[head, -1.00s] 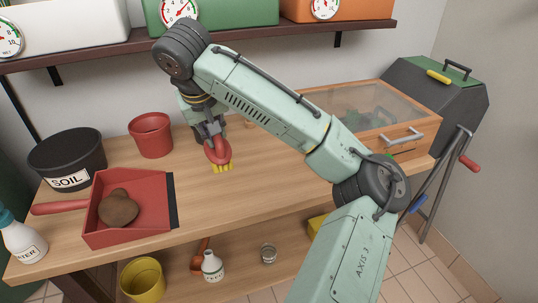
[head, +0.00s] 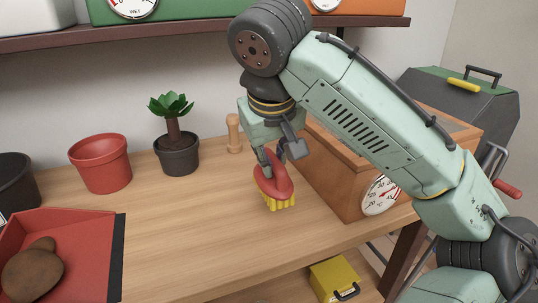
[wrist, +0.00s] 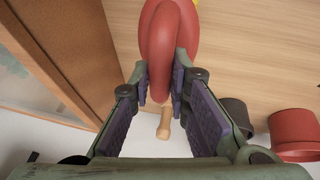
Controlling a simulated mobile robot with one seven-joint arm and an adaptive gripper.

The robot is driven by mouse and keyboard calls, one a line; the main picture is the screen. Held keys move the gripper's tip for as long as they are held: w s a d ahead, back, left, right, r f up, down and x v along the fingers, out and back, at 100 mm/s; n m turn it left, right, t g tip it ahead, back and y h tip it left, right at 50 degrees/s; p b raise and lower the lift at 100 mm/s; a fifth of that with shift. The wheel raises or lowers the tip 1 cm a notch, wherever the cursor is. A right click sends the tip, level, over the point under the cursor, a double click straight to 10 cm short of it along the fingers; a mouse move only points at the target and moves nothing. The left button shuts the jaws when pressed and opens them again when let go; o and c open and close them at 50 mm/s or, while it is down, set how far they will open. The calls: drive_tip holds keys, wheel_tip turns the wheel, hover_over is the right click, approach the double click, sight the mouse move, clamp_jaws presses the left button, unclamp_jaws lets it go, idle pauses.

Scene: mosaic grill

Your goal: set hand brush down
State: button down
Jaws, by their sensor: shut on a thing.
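The hand brush (head: 273,182) has a red body with yellow bristles pointing down. I cannot tell whether the bristles touch the bench top. In the wrist view the red handle (wrist: 170,45) sits between the two finger pads of my gripper (wrist: 160,78), and a bit of yellow shows at the top edge.
A wooden box with a dial (head: 345,180) stands close right of the brush. Behind are a wooden peg-like tool (head: 233,134), a potted plant (head: 178,155) and a red pot (head: 101,165). A red dustpan (head: 85,245) holding a brown lump lies left. Bench between is clear.

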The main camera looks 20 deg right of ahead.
drive_tip(key=w+d+f, duration=0.1)
drive_tip(key=w, duration=0.2)
drive_tip(key=w+d+f, duration=0.1)
drive_tip(key=w, duration=0.2)
drive_tip(key=w+f+p, duration=0.1)
drive_tip(key=w+f, duration=0.1)
drive_tip(key=w, duration=0.1)
drive_tip(key=shift+w+d, duration=0.25)
drive_tip(key=shift+d, duration=0.15)
drive_tip(key=shift+f, duration=0.25)
drive_tip(key=shift+f, duration=0.1)
drive_tip(key=c, duration=1.5)
unclamp_jaws()
drive_tip(key=shift+c, duration=0.2)
